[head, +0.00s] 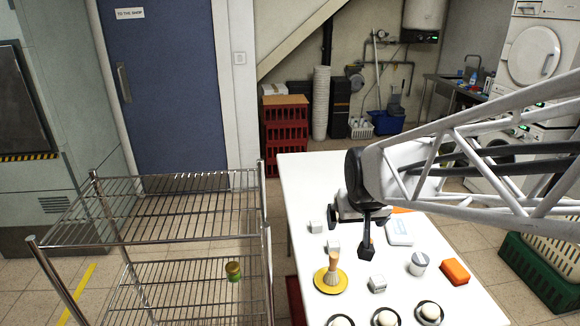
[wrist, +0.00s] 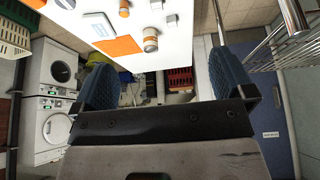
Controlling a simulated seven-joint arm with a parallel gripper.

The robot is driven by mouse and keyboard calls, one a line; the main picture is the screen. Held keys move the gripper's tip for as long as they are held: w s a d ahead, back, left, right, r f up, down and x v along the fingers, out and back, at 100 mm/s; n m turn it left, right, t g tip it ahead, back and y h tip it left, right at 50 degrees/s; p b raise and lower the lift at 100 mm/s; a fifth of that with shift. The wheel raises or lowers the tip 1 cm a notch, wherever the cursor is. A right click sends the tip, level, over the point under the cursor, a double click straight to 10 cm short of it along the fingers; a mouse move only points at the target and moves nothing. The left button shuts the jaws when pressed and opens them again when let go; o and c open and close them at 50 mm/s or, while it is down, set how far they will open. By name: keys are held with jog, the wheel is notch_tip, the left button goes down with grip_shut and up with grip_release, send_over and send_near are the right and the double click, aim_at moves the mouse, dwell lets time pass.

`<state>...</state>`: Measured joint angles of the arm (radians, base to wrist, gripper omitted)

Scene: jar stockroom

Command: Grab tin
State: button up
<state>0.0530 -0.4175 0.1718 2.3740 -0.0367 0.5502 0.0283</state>
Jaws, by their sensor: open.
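A short round white-and-grey tin (head: 418,263) stands upright on the white table, left of an orange block (head: 455,272). In the wrist view, a similar round container (wrist: 150,40) appears near the table edge; I cannot tell if it is the same one. A small green jar with a yellowish lid (head: 233,271) stands on the lower shelf of the wire rack. My gripper (head: 352,230) is open and empty above the table, left of the tin and apart from it. Its two blue-padded fingers (wrist: 165,82) are spread wide in the wrist view.
The wire rack (head: 150,240) is left of the table. The table's far left corner is clear.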

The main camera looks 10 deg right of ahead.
jog(key=w+d+f+t, duration=0.25)
jog(key=w+f, duration=0.25)
jog(key=w, duration=0.7)
jog(key=w+d+f+t, duration=0.2)
jog(key=w+d+f, duration=0.15)
jog(key=w, duration=0.75)
jog(key=w+d+f+t, duration=0.1)
jog(key=w+d+f, duration=0.2)
jog(key=w+f, duration=0.5)
jog(key=w+d+f+t+h, duration=0.1)
jog(key=w+d+f+t, duration=0.1)
jog(key=w+f, duration=0.5)
jog(key=shift+w+d+f+m, duration=0.4)
jog(key=shift+d+f, duration=0.3)
jog(key=shift+d, duration=0.1)
jog(key=shift+t, duration=0.25)
jog(key=shift+x, duration=1.2)
jog(key=shift+w+f, duration=0.1)
jog(key=shift+w, duration=0.05)
jog(key=shift+x, duration=2.45)
